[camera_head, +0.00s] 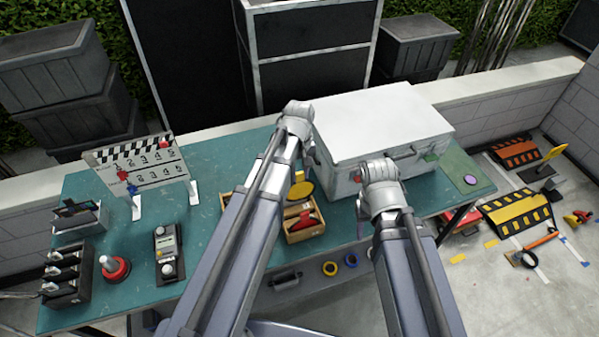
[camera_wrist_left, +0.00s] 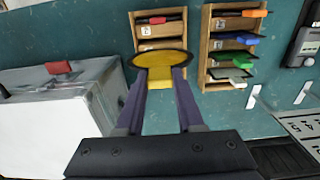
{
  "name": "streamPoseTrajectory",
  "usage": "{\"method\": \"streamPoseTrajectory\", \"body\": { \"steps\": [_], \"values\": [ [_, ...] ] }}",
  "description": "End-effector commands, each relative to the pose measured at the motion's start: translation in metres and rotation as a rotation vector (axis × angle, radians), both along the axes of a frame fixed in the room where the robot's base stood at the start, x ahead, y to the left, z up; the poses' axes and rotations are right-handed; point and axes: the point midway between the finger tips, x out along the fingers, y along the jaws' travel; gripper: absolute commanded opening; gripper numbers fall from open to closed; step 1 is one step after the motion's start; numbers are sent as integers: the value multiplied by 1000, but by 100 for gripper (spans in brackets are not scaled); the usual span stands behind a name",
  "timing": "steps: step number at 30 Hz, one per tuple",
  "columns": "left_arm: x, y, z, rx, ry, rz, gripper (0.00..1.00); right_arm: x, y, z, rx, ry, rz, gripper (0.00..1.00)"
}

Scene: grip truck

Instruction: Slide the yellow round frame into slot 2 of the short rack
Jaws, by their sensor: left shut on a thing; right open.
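The yellow round frame (camera_wrist_left: 158,60) is a flat yellow disc with a dark rim and a yellow tab, and it also shows in the head view (camera_head: 300,190). My left gripper (camera_wrist_left: 161,76) is shut on it. The short rack (camera_wrist_left: 150,44) is a wooden rack partly covered by the disc in the left wrist view; a red-tabbed frame (camera_wrist_left: 158,20) sits in it. In the head view the rack (camera_head: 304,234) stands just below the disc. I cannot tell whether the disc touches it. My right gripper (camera_head: 362,218) is open, partly hidden by its arm, right of the rack.
A longer wooden rack (camera_wrist_left: 206,60) with orange, blue, green and white tabs stands beside the short one. A big white case (camera_head: 380,125) is behind my arms. A clapperboard (camera_head: 140,165), a control box (camera_head: 168,250) and a red-based joystick (camera_head: 115,268) are at left.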

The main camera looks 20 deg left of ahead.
Motion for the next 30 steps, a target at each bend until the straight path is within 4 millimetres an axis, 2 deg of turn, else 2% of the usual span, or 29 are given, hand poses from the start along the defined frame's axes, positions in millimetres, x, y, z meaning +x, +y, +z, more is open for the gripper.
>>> {"method": "streamPoseTrajectory", "body": {
  "steps": [1, 3, 17, 30],
  "values": [
    [0, 0, -14, 0, 0, 0, 0, 0, 0, -14, 0, 0, -1, 49],
    [0, 0, -22, 0, 0, 0, 0, 0, 0, -22, 0, -1, -2, 49],
    [0, 0, -31, 0, 0, 0, 0, 0, 0, -31, 0, -1, -2, 49],
    [0, 0, -69, 0, 0, 0, 0, 0, 0, -69, -1, -1, 4, 49]
  ]
}}
